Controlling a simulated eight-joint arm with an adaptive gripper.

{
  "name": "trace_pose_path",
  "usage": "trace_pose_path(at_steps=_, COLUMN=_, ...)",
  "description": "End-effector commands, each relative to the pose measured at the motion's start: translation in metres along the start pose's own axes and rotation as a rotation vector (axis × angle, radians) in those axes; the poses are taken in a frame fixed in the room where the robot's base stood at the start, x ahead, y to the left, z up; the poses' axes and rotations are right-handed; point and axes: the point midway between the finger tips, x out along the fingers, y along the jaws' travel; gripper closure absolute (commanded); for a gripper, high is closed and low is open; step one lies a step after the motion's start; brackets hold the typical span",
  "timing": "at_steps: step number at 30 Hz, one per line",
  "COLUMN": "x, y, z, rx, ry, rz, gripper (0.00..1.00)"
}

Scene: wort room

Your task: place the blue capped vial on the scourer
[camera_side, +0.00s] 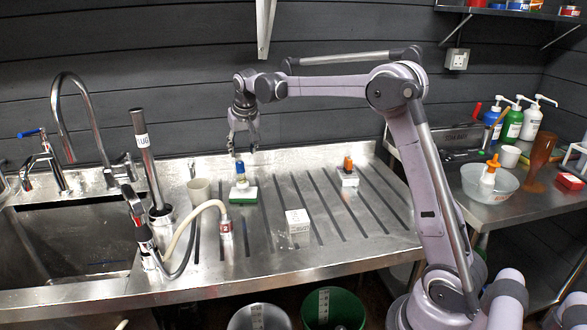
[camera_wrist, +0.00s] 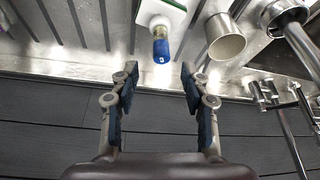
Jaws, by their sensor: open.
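The blue capped vial (camera_side: 240,170) stands upright on the scourer (camera_side: 243,196), which is white on top and green below, on the steel drainboard. My gripper (camera_side: 243,151) is open and empty just above the vial, pointing down. In the wrist view, the vial (camera_wrist: 161,46) shows its blue cap toward me, with a white mark on it. The scourer (camera_wrist: 172,14) lies behind it, cut off by the top edge. My fingertips (camera_wrist: 159,72) are spread to either side, apart from the vial.
A pale cup (camera_side: 199,191) stands just left of the scourer, beside the sink (camera_side: 65,245) and its taps. A hose with a red-banded end (camera_side: 226,227) and a white box (camera_side: 298,221) stand in front. An orange-topped item (camera_side: 348,164) sits on a white block at right.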

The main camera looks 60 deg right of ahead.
Motion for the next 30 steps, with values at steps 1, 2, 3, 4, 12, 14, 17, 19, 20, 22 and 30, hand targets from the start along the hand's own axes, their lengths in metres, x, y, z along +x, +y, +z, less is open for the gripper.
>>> trace_pose_path(at_steps=1, x=-0.003, y=0.000, z=0.001, rx=-0.001, ry=0.000, rz=0.000, gripper=0.54)
trace_pose_path(at_steps=2, x=-0.005, y=-0.001, z=0.002, rx=-0.003, ry=0.001, rz=-0.001, gripper=0.54)
trace_pose_path(at_steps=3, x=-0.009, y=-0.001, z=0.004, rx=-0.007, ry=0.002, rz=-0.004, gripper=0.54)
trace_pose_path(at_steps=4, x=-0.012, y=-0.002, z=0.006, rx=-0.012, ry=0.004, rz=-0.006, gripper=0.54)
trace_pose_path(at_steps=12, x=-0.065, y=-0.013, z=0.065, rx=-0.122, ry=0.044, rz=-0.069, gripper=0.54)
trace_pose_path(at_steps=14, x=-0.076, y=-0.014, z=0.083, rx=-0.154, ry=0.056, rz=-0.085, gripper=0.54)
trace_pose_path(at_steps=17, x=-0.092, y=-0.015, z=0.114, rx=-0.203, ry=0.075, rz=-0.113, gripper=0.54)
trace_pose_path(at_steps=19, x=-0.101, y=-0.015, z=0.137, rx=-0.239, ry=0.091, rz=-0.133, gripper=0.54)
trace_pose_path(at_steps=20, x=-0.104, y=-0.014, z=0.147, rx=-0.253, ry=0.096, rz=-0.141, gripper=0.54)
trace_pose_path(at_steps=22, x=-0.110, y=-0.013, z=0.170, rx=-0.288, ry=0.111, rz=-0.159, gripper=0.54)
trace_pose_path(at_steps=30, x=-0.115, y=-0.002, z=0.263, rx=-0.417, ry=0.170, rz=-0.231, gripper=0.54)
